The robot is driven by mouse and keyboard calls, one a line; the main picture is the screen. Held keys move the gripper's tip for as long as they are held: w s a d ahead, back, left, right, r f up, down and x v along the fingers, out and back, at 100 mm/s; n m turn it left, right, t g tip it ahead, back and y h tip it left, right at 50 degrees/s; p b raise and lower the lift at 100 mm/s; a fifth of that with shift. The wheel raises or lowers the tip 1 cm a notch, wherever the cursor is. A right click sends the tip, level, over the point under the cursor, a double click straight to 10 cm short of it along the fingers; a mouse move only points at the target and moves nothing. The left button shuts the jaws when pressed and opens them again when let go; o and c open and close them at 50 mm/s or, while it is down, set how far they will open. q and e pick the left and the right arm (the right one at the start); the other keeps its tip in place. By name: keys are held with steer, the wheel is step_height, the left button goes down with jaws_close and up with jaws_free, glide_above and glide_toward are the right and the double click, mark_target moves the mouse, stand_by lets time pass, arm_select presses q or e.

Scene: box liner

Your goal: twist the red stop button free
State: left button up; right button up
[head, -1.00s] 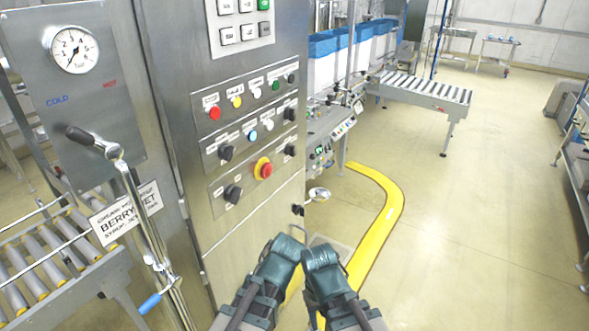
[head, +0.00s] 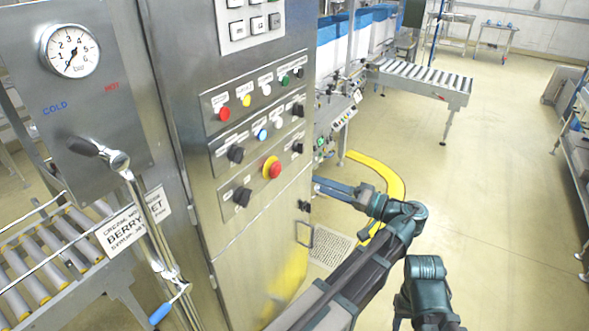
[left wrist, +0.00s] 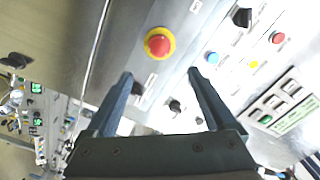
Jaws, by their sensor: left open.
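The red stop button (head: 272,169) sits on its yellow ring on the lower control panel of the steel cabinet. In the left wrist view the red button (left wrist: 159,43) shows head-on, just beyond the fingertips and roughly centred between them. My left gripper (head: 318,186) is right of the cabinet and points left towards its front. In the left wrist view the left gripper's fingers (left wrist: 160,73) are spread apart with nothing between them. The button appears apart from the fingers. My right arm shows at the lower middle; its gripper cannot be seen.
Black knobs (head: 242,196) and coloured buttons (head: 224,114) surround the stop button on the cabinet. A lever (head: 120,160) and roller conveyor (head: 50,245) stand at left. A cabinet handle (head: 304,236) juts out below the panel. Open floor lies at right.

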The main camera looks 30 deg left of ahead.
mark_target(280, 170)
arm_select(q)
steer(key=a, duration=0.9)
steer(key=w+a, duration=0.1)
steer(key=a, duration=0.4)
